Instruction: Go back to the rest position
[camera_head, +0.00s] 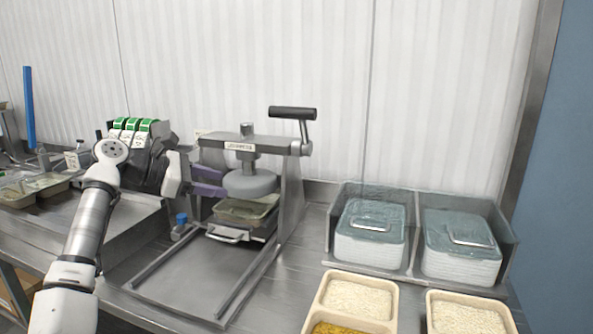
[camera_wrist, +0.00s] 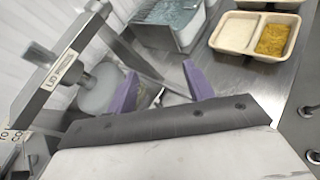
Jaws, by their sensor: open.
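My gripper (camera_head: 208,181) has two purple fingers. It is open at the left side of the lid press (camera_head: 241,146), level with the press's round grey plate. The fingers also show in the wrist view (camera_wrist: 160,92), spread apart with no object clearly held between them. A food tray (camera_head: 240,211) sits on the press's carriage under the round plate; its contents are hard to make out. The press's black-gripped lever (camera_head: 292,113) stands raised. My arm reaches in from the lower left.
Two bins (camera_head: 412,267) at the right hold stacks of clear lids. In front are a tray with rice and yellow food (camera_head: 394,315) and a second tray (camera_head: 431,318) with rice. Metal rails (camera_head: 239,292) run forward from the press. Other trays (camera_head: 41,183) lie far left.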

